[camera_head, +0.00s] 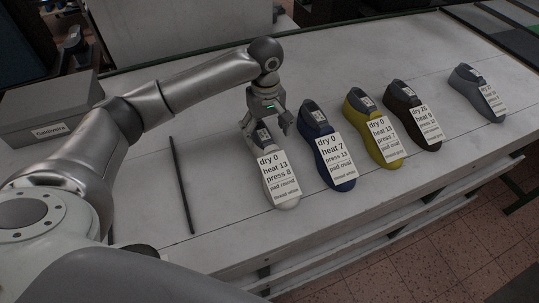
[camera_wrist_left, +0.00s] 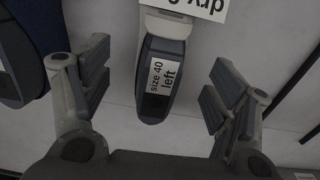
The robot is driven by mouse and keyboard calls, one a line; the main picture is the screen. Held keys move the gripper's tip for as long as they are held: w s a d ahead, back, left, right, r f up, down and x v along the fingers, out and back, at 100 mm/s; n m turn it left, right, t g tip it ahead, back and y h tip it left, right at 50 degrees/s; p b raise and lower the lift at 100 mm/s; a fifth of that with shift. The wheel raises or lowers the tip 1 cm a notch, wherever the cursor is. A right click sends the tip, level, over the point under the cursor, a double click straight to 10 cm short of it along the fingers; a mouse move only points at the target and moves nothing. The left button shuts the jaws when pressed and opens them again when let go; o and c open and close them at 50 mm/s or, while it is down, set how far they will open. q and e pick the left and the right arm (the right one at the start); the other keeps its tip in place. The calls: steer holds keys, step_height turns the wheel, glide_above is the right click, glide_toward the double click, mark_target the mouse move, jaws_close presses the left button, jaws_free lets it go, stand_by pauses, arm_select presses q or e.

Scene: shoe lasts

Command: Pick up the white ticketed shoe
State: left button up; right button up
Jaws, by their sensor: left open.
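In the left wrist view the heel (camera_wrist_left: 155,95) with a "size 40 left" label sits between the open fingers of my left gripper (camera_wrist_left: 150,95), with gaps on both sides. Whether the fingers are down at the shoe's height is unclear. My right gripper is not in view.
A navy shoe (camera_head: 317,120) lies close on the right, then yellow (camera_head: 361,105), dark brown (camera_head: 400,95) and grey (camera_head: 463,80) ticketed shoes. A dark rod (camera_head: 181,185) lies to the left.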

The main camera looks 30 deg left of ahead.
mark_target(266, 148)
arm_select(q)
step_height(266, 148, down, 2)
step_height(266, 148, down, 5)
steer(key=shift+s+a+r+p, duration=0.1)
steer(key=shift+s+p, duration=0.05)
steer(key=shift+p, duration=0.85)
steer(key=shift+f, duration=0.4)
steer(key=shift+c, duration=0.5)
steer(key=c, duration=1.4)
steer(key=shift+r, duration=0.1)
steer(key=shift+c, duration=1.1)
steer(key=shift+r, duration=0.15)
